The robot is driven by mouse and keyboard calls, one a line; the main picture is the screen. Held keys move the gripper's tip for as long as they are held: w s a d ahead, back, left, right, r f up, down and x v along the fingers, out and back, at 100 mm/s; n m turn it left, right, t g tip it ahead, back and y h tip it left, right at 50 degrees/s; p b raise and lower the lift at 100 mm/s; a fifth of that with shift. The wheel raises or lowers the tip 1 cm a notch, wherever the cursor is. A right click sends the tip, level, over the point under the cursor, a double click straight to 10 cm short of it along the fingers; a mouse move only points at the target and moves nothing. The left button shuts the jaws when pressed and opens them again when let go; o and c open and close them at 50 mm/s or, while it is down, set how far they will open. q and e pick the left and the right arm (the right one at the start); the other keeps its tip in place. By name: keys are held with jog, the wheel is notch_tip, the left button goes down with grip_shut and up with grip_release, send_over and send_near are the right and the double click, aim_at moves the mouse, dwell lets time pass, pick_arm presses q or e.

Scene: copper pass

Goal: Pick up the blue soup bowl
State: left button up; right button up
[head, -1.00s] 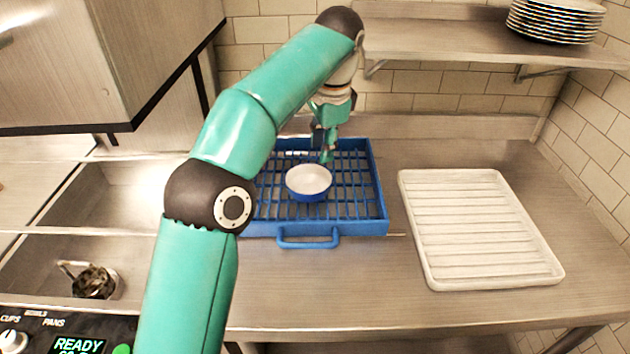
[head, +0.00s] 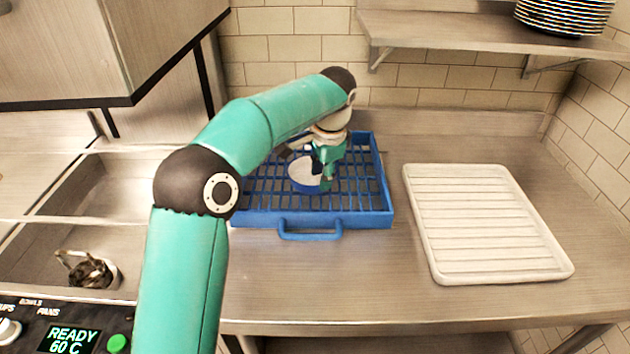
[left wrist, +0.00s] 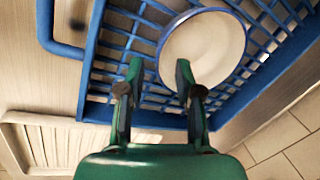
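The blue soup bowl (head: 303,172), white inside with a blue rim and outside, sits upright in the blue rack, partly hidden by my left gripper (head: 326,180). In the left wrist view the bowl (left wrist: 203,48) shows nearly whole. There the left gripper (left wrist: 159,70) is open, with its two fingertips apart. One fingertip overlaps the inside of the bowl and the other is outside the rim, so the rim's near-left edge shows between them. I cannot tell whether they touch it. My right gripper is not in view.
The blue rack (head: 357,220) has a gridded floor, raised walls and a front handle. A ribbed white tray (head: 490,225) lies to its right. A sink with a metal container (head: 88,270) is at left. A shelf (head: 450,32) bears stacked plates (head: 565,17).

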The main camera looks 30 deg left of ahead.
pick_arm(q)
jog(key=x, duration=0.4)
jog(key=shift+f, duration=0.1)
grip_shut()
